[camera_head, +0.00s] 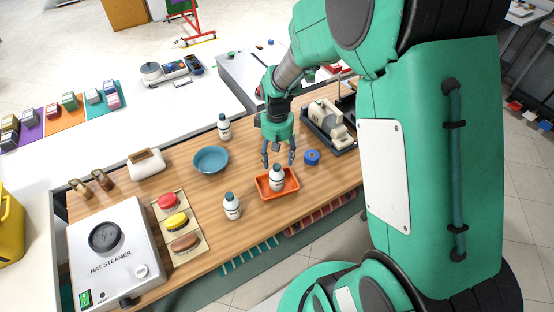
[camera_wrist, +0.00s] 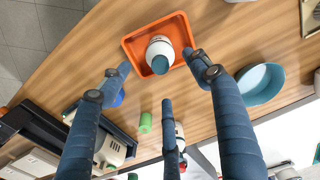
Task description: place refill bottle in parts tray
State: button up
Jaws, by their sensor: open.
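A white refill bottle with a dark teal cap (camera_head: 276,179) stands upright in the orange parts tray (camera_head: 292,186) on the wooden counter. The wrist view shows the bottle (camera_wrist: 165,46) inside the tray (camera_wrist: 139,32), with the cap toward the camera. My gripper (camera_head: 278,162) is open above and just behind the bottle. In the wrist view its fingers (camera_wrist: 160,80) are spread and apart from the bottle. Two similar bottles stand outside the tray: one at the front (camera_head: 232,207) and one at the back (camera_head: 224,127).
A blue bowl (camera_head: 211,159) is left of my gripper. A blue tape roll (camera_head: 312,157) and a dark tray with a cream device (camera_head: 329,124) are to the right. Colored brushes (camera_head: 177,222) and a hat steamer (camera_head: 110,252) are at left. Bare wood lies between bowl and orange tray.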

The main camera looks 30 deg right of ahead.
jog(key=shift+r, duration=0.15)
dwell(0.5)
jog(key=shift+a+r, duration=0.1)
jog(key=shift+r, duration=0.2)
jog(key=s+a+r+t, duration=0.1)
jog(key=s+a+r, duration=0.25)
jog(key=r, duration=0.45)
jog(key=s+a+r+m+t, duration=0.1)
jog(key=s+a+r+t, duration=0.2)
jog(key=r, duration=0.5)
jog(key=s+a+r, duration=0.3)
jog(key=s+r, duration=0.2)
jog(key=r, duration=0.3)
jog(key=s+a+r+t, duration=0.1)
jog(key=s+a+r, duration=0.2)
jog(key=s, duration=0.5)
jog(key=shift+s+a+r+m+t, duration=0.2)
jog(key=shift+s+r+m+t, duration=0.15)
jog(key=shift+r, duration=0.2)
